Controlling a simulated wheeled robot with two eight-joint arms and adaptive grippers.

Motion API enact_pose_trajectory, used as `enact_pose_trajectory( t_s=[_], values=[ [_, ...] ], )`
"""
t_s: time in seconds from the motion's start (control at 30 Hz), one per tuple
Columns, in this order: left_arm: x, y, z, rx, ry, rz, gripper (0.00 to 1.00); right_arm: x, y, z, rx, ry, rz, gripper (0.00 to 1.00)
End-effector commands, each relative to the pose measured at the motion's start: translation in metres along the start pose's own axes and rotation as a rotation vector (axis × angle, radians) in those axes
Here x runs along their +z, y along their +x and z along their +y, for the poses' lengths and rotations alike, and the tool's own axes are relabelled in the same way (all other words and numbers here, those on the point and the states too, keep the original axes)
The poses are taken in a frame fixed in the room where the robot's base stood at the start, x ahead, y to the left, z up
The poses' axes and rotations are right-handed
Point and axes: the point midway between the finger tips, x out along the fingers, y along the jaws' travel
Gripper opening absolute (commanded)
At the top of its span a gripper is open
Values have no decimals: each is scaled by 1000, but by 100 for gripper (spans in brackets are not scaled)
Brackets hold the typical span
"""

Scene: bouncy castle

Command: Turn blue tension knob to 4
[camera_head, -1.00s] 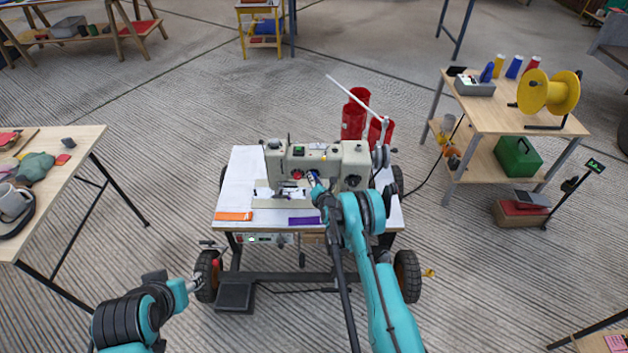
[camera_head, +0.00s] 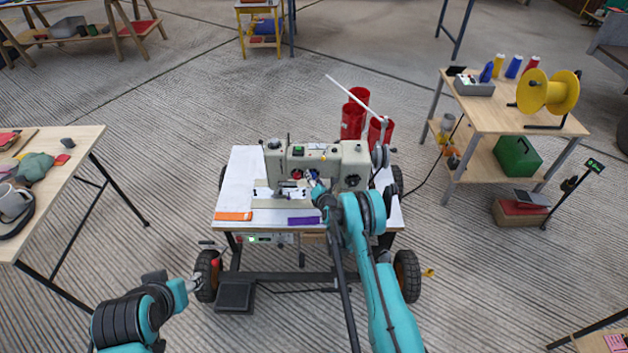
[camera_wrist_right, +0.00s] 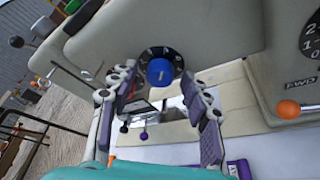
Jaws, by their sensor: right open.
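The blue tension knob (camera_wrist_right: 160,72) sits on a round black dial with white marks on the sewing machine (camera_wrist_right: 222,38). The dial's numbers are too small to read surely. In the head view the knob (camera_head: 311,173) is a small blue spot on the machine's front, just beyond my right gripper (camera_head: 317,187). In the wrist view my right gripper (camera_wrist_right: 158,78) is open, with one finger on each side of the knob and visible gaps between. My left gripper (camera_head: 191,284) is low at the left, away from the machine; its opening is unclear.
The machine stands on a white-topped wheeled table (camera_head: 246,172) with an orange strip (camera_head: 234,216) and a purple strip (camera_head: 304,220). Red cylinders (camera_head: 353,118) stand behind. Side tables are left and right. In the wrist view an orange knob (camera_wrist_right: 288,109) is at the right.

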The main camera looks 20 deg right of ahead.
Motion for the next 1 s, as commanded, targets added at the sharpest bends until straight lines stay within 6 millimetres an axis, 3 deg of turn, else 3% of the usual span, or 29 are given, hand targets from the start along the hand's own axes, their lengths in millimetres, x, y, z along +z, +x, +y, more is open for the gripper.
enact_pose_trajectory(
  t_s=[0.17,0.6,1.0],
  values=[
    [0,0,0,0,0,0,47,9,-4,10,0,0,0,47],
    [0,0,0,0,0,0,47,59,-24,64,0,0,0,47],
    [0,0,0,0,0,0,47,65,-27,70,0,0,0,45]
  ],
)
